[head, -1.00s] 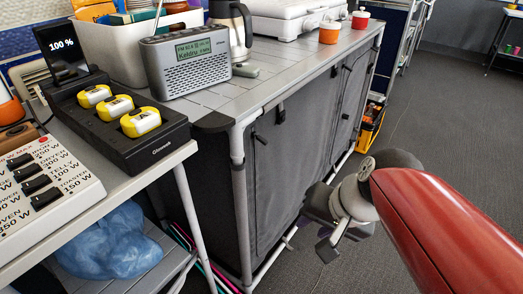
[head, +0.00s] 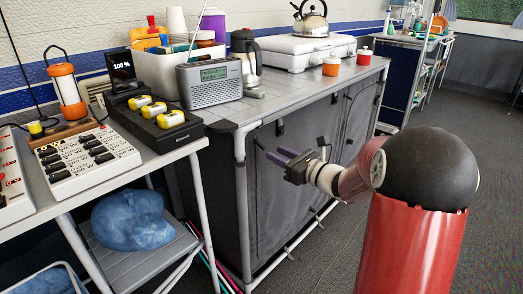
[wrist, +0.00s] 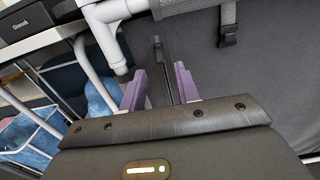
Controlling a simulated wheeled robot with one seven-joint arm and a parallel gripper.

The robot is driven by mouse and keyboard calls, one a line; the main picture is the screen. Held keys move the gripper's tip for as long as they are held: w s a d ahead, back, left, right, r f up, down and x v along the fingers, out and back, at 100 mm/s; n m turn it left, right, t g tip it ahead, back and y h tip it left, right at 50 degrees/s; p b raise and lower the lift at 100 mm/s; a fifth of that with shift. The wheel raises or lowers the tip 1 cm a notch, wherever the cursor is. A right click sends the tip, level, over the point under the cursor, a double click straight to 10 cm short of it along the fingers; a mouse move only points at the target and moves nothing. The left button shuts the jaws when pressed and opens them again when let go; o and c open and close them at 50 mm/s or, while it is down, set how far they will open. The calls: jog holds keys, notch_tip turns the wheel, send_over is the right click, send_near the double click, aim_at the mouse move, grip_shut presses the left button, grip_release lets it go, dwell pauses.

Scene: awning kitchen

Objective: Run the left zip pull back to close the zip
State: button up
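The grey fabric cabinet (head: 290,215) stands under the slatted counter. On its front, a small dark tab that looks like the left zip pull (head: 259,144) is near the left post. My gripper (head: 274,153) is in front of the cabinet's upper left part, its purple fingers pointing towards that tab. In the wrist view my gripper (wrist: 159,68) has its fingers apart. A narrow dark strip, apparently the pull and zip line (wrist: 158,48), shows in the gap between them. I cannot tell whether it is between the fingers or beyond their tips. Nothing is visibly gripped.
A black strap buckle (wrist: 228,25) hangs right of the fingers; a grey frame post (head: 242,215) is close on the left. A side table (head: 60,197) with a switch panel stands left. The counter holds a radio (head: 209,82) and stove (head: 309,48). Floor space is free right.

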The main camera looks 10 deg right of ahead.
aim_at(265, 148)
jog(key=x, duration=0.5)
jog(key=shift+w+a, duration=0.25)
jog(key=shift+w, duration=0.1)
grip_shut()
